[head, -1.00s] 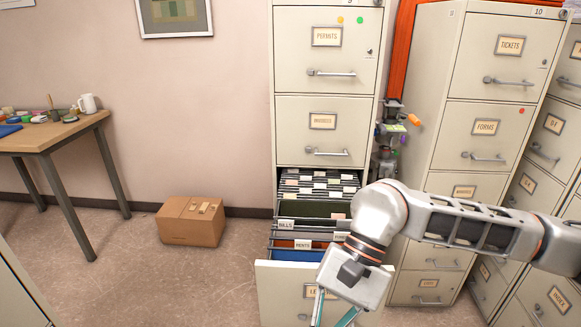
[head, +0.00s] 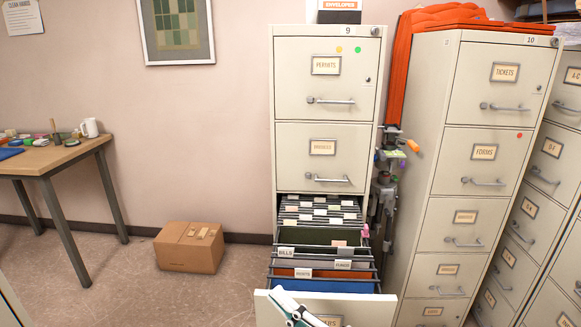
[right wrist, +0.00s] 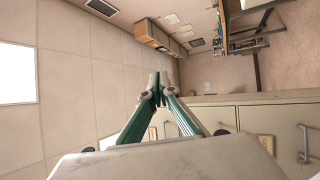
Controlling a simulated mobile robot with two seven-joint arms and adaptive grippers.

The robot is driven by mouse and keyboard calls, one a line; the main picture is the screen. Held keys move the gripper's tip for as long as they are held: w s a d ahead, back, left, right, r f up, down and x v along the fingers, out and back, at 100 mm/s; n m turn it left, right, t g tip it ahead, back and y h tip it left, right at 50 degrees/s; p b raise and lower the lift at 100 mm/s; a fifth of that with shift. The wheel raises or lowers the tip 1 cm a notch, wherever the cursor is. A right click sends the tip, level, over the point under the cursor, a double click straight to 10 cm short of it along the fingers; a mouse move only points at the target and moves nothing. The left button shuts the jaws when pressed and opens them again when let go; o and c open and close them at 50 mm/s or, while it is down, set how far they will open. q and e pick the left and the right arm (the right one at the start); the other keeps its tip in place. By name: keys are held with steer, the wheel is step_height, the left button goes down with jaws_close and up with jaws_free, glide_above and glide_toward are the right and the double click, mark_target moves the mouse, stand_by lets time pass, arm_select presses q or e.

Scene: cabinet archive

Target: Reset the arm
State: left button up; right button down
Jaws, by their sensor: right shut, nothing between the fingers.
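My right gripper (head: 298,318) shows at the bottom of the head view, in front of the open drawer's face, with only its finger part in the picture. In the right wrist view its two green-sided fingers (right wrist: 157,92) meet at the tips with nothing between them. The rest of my right arm is out of the head view. My left gripper is not in view. The open drawer (head: 375,307) of cabinet 9 (head: 322,158) holds hanging folders (head: 320,237) with white tabs, among them one labelled bills.
Cabinet 10 (head: 480,180) stands to the right with its drawers shut, and more cabinets (head: 550,180) stand beyond it. A cardboard box (head: 188,248) lies on the floor at left. A wooden table (head: 50,157) with small items is farther left. Floor between them is clear.

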steer(key=w+d+f+m+t+h, duration=0.1)
steer(key=d+f+m+t+h, duration=0.1)
steer(key=d+f+m+h, duration=0.7)
steer(key=s+d+f+m+g+h, duration=0.2)
steer(key=s+d+f+m, duration=0.2)
steer(key=f, duration=0.5)
steer(key=s+d+f+m+g+h, duration=0.1)
steer(key=s+d+f+m, duration=0.3)
steer(key=f, duration=0.5)
steer(key=s+d+f+m+g+h, duration=0.2)
steer(key=s+d+f+m+h, duration=0.1)
steer(key=f, duration=0.5)
steer(key=s+d+m, duration=0.1)
steer(key=s+m, duration=0.1)
steer(key=s, duration=0.1)
steer(key=shift+s+d+f+g, duration=0.3)
steer(key=shift+s+f, duration=0.1)
